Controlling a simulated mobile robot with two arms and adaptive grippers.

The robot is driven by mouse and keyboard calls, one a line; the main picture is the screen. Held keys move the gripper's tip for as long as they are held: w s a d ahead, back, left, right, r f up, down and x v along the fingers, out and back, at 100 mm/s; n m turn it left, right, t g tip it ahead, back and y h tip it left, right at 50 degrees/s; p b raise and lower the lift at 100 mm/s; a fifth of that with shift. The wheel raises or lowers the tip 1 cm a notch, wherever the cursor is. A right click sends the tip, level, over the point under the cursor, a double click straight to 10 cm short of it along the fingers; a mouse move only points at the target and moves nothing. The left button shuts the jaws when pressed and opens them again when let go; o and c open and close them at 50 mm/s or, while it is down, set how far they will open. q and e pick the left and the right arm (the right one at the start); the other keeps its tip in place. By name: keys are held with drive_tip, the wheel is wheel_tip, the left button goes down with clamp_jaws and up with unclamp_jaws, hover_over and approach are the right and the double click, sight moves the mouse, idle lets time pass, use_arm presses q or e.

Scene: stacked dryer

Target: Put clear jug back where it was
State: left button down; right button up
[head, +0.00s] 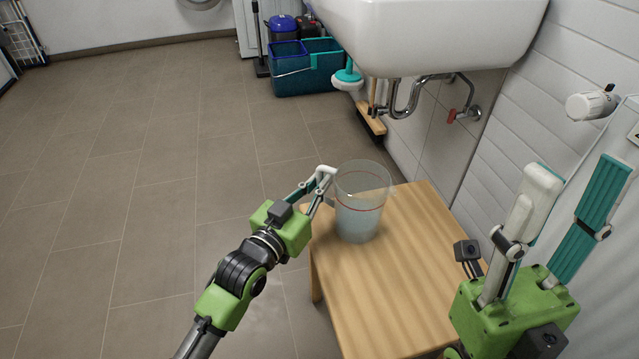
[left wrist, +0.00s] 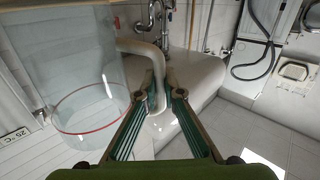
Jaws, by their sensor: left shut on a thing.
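The clear jug (head: 361,215) is upright at the far left part of the small wooden table (head: 390,300); I cannot tell whether its base touches the top. It has a thin red line around it. In the left wrist view the jug (left wrist: 88,75) fills the left side, with its pale handle (left wrist: 140,47) running between my fingers. My left gripper (head: 322,186) is shut on the jug's handle, from the left side of the jug. My right gripper (head: 577,172) is open and empty, raised at the right by the wall.
A white sink (head: 430,30) overhangs behind the table, with its drain pipe (head: 405,95) below. A teal bucket (head: 307,72), a plunger (head: 347,80) and a wooden brush (head: 372,122) stand beyond. The near tabletop is bare; floor at left is clear.

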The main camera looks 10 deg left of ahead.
use_arm(q)
drive_tip(key=c, duration=2.2)
unclamp_jaws()
drive_tip(key=shift+f, duration=0.15)
drive_tip(key=shift+o, duration=0.2)
